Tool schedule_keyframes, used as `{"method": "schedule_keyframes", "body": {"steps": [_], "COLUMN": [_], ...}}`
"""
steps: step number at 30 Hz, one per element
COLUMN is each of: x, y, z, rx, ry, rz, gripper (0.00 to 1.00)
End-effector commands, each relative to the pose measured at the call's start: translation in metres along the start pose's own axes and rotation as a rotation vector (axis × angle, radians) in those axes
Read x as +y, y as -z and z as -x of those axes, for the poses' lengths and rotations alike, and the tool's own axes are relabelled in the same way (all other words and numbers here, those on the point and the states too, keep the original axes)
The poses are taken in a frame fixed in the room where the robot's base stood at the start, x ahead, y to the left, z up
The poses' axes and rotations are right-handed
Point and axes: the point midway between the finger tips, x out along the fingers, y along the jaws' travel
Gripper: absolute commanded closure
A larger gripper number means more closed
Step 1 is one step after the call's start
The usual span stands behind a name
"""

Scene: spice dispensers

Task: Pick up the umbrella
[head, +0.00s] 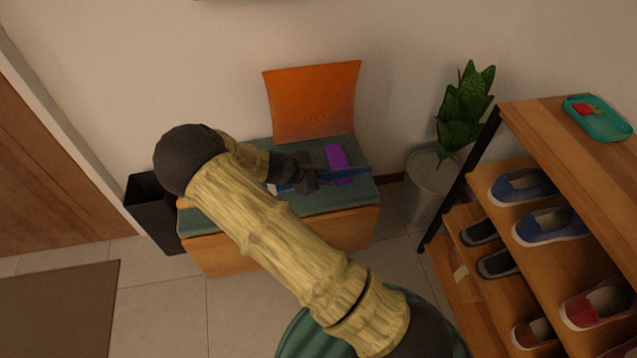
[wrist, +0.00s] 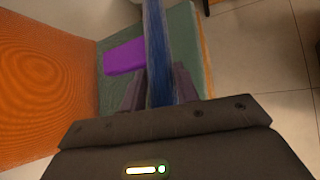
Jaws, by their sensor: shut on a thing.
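A long, thin dark blue umbrella (wrist: 157,50) runs between the fingers of my gripper (wrist: 159,88) in the wrist view. The gripper is shut on it. In the head view the umbrella (head: 354,172) sticks out to the right of my gripper (head: 316,177), over the green bench cushion (head: 325,200). My gripper's body hides part of the umbrella. I cannot tell whether the umbrella touches the cushion.
A purple block (head: 337,157) lies on the cushion close to the umbrella. The orange backrest (head: 314,100) stands behind. A black bin (head: 150,200) is at left, a potted plant (head: 430,190) and shoe rack (head: 500,150) at right. Floor in front is clear.

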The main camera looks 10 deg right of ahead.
Motion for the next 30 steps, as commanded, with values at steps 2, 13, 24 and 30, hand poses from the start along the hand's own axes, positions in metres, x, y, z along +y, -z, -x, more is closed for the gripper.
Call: {"method": "schedule_keyframes", "body": {"steps": [2,13,24,30], "x": [0.006,0.01,0.01,0.01], "y": [-0.013,-0.024,-0.024,-0.024], "z": [0.013,0.022,0.023,0.023], "rx": [0.001,-0.001,-0.001,-0.001], "ry": [0.0,0.002,0.001,0.001], "rz": [-0.003,-0.001,-0.001,-0.001], "gripper": [1.0,1.0,1.0,1.0]}}
